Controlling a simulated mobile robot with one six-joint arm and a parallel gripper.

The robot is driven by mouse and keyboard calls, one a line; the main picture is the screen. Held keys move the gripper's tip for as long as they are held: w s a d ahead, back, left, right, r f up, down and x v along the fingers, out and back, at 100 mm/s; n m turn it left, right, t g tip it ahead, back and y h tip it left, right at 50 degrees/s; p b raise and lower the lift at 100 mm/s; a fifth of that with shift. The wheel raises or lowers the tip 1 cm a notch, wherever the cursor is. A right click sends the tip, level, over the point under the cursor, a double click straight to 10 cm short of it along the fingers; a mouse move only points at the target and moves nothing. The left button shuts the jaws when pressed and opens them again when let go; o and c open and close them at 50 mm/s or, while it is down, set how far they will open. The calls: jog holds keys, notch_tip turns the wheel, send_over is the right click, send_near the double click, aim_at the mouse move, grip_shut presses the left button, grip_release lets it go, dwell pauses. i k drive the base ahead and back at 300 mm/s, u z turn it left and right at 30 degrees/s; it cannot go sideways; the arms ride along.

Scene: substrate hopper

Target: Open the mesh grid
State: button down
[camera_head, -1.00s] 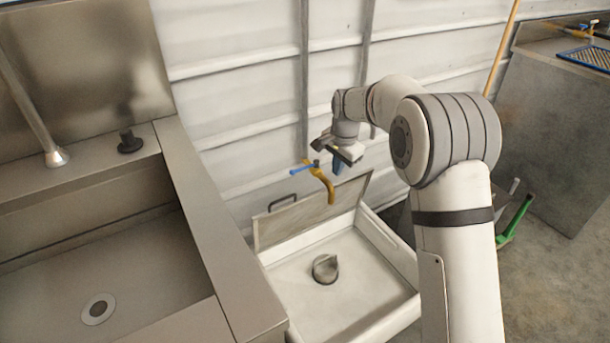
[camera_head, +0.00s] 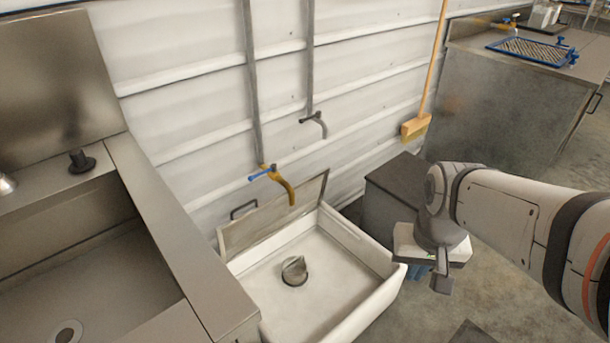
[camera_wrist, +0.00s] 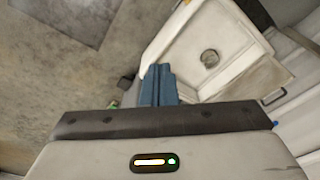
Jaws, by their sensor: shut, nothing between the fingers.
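The mesh grid (camera_head: 262,226) appears to be the flat panel raised along the back edge of the low white basin (camera_head: 350,318). It stands tilted back toward the wall, with a dark handle (camera_head: 243,211) at its upper left. The basin lies uncovered, with a round grey drain piece (camera_head: 294,270) on its floor. My gripper (camera_head: 441,268) is to the right of the basin, apart from the grid. Its blue fingers (camera_wrist: 158,85) are shut and empty in the wrist view, which also shows the basin (camera_wrist: 180,45) and the panel handle (camera_wrist: 274,97).
A yellow tap with a blue lever (camera_head: 278,180) hangs over the panel. A steel sink (camera_head: 170,240) borders the basin on the left. A dark-topped cabinet (camera_head: 395,180) and a broom (camera_head: 417,126) stand behind my gripper. A blue-framed mesh tray (camera_head: 530,50) lies on the right counter.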

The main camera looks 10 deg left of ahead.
aim_at(285, 223)
jog(key=z, duration=0.1)
jog(key=k, duration=0.4)
jog(key=u, duration=2)
jog(key=k, duration=1.2)
jog(key=z, duration=1)
jog(key=i, duration=1.65)
jog(key=z, duration=0.05)
